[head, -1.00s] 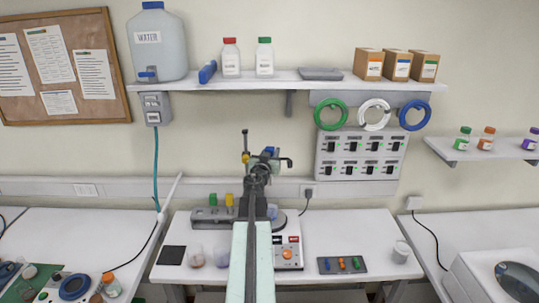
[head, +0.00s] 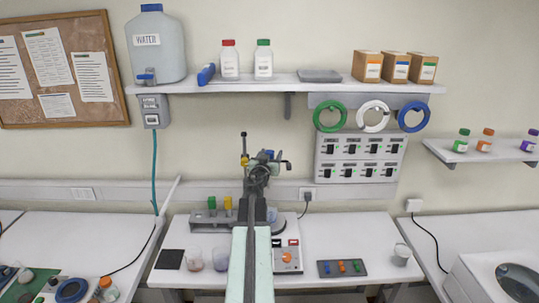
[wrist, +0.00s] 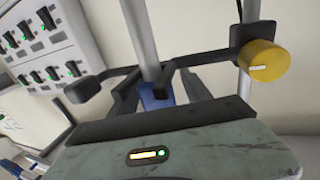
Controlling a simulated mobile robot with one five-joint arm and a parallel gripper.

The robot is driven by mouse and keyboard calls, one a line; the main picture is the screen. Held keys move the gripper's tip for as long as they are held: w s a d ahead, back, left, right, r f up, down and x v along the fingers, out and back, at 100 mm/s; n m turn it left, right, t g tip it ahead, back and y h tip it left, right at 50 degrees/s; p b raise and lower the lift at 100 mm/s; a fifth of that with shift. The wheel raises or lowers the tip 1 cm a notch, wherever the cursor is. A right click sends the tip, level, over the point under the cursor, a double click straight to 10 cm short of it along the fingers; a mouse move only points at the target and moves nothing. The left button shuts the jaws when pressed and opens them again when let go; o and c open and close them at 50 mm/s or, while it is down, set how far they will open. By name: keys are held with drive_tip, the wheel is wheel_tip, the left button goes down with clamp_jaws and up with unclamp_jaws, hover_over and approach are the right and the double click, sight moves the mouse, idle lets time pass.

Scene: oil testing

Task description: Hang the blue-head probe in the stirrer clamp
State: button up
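My gripper (head: 260,168) is at the stirrer stand's upper part in the head view. In the wrist view, its dark fingers sit around the blue-head probe (wrist: 157,98) and look shut on it; the exact contact is partly hidden. The probe's blue head also shows in the head view (head: 268,154), with its grey shaft (wrist: 145,38) in the wrist view. The dark stirrer clamp (wrist: 205,57), with a yellow knob (wrist: 263,60), crosses close beside the shaft. I cannot tell whether the probe rests in it. The clamp's yellow knob also shows in the head view (head: 244,160).
Green (head: 212,203) and yellow (head: 228,204) probe heads stand in a rack left of the stirrer (head: 287,260). Beakers (head: 221,259), a dark pad (head: 169,259) and a small tray (head: 342,268) lie on the bench. A switch panel (head: 359,158) is on the wall behind.

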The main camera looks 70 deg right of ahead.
drive_tip(key=shift+a, duration=0.1)
drive_tip(key=a, duration=0.7)
drive_tip(key=shift+s+a, duration=0.3)
drive_tip(key=shift+s, duration=0.15)
